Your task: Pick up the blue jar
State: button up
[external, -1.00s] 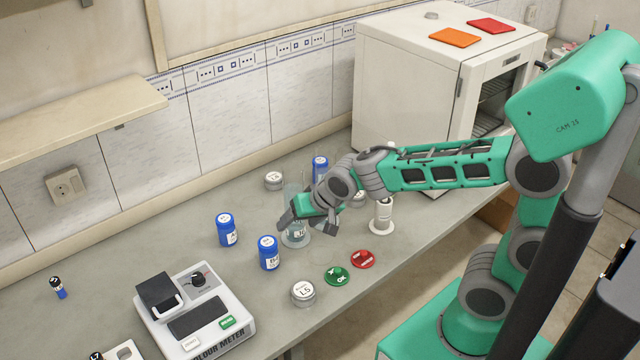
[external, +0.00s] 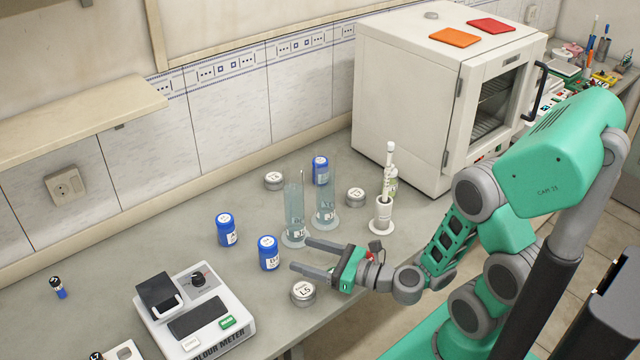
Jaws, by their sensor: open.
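Three blue jars with white labels stand upright on the bench in the external view. One blue jar (external: 227,230) is at the left. A second blue jar (external: 269,254) is nearer the front edge. A third blue jar (external: 320,170) stands at the back, behind the glass cylinders. My gripper (external: 299,256) is open and empty, its two fingers pointing left. The fingertips are just right of the front blue jar and look apart from it. The far finger passes near the base of the glass cylinders.
Two glass cylinders (external: 294,214) (external: 326,200) with bluish liquid stand close beyond my fingers. A round weight (external: 303,293) sits just in front of the near finger. A colour meter (external: 196,312) is at front left. A white oven (external: 410,105) stands at back right.

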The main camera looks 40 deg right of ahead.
aim_at(276, 247)
jog(key=p+x, duration=0.2)
jog(key=x, duration=0.7)
jog(key=shift+w+a+f+p, duration=0.1)
jog(key=shift+w+f+p, duration=0.15)
jog(key=shift+p, duration=0.15)
jog(key=shift+c, duration=0.6)
jog(key=c, duration=1.4)
